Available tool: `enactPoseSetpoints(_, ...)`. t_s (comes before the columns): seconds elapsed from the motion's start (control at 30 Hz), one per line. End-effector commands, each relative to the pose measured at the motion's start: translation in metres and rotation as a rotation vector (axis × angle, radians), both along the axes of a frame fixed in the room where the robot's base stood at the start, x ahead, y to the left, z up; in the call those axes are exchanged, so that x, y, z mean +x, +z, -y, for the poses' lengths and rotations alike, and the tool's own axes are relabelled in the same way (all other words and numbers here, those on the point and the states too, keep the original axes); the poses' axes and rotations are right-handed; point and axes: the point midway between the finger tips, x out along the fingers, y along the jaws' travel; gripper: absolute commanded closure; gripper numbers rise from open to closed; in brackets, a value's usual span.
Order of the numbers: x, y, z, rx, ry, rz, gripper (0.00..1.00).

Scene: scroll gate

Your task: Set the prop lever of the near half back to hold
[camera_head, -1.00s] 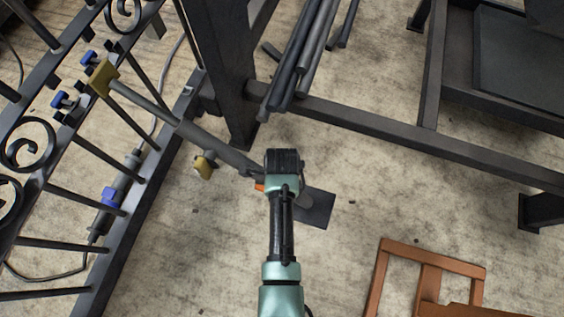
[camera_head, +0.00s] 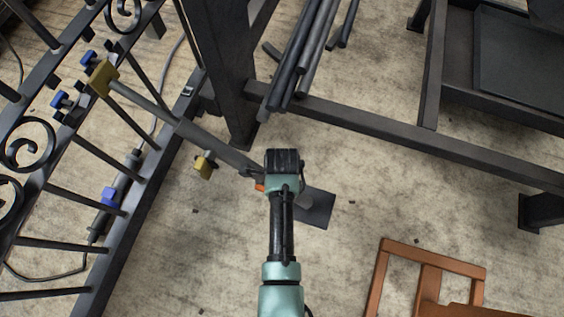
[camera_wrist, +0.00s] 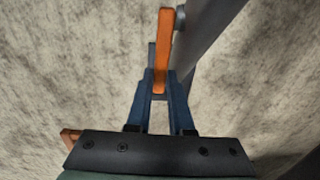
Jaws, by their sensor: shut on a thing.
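The prop is a grey tube (camera_head: 152,108) that runs slantwise from a yellow bracket (camera_head: 101,78) on the gate (camera_head: 60,165) down to a dark foot plate (camera_head: 318,209) on the floor. The orange prop lever (camera_wrist: 163,50) stands beside the tube in the wrist view. My gripper (camera_wrist: 159,88) is shut on the lever's lower end, with a blue finger on each side. In the head view my gripper (camera_head: 284,163) is over the lower end of the prop and hides most of the lever; only a small orange bit (camera_head: 260,187) shows.
A dark steel rack (camera_head: 350,120) with long bars (camera_head: 300,60) stands behind. A brown wooden frame (camera_head: 425,268) lies at the lower right. A yellow tag or knob (camera_head: 203,164) hangs by the tube. Bare floor lies left of my arm.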

Motion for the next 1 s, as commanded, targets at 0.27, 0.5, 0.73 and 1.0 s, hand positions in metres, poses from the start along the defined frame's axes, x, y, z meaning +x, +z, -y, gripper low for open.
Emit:
enactPoseSetpoints(0.27,-0.0005,-0.0001,-0.0001,0.000,0.000,-0.001,1.00)
enactPoseSetpoints(0.5,-0.0006,-0.0002,-0.0001,0.001,0.000,-0.002,1.00)
enactPoseSetpoints(0.73,-0.0007,-0.0002,0.0000,0.001,0.000,-0.002,1.00)
enactPoseSetpoints(1.0,-0.0017,-0.0009,0.0005,0.030,-0.001,0.002,1.00)
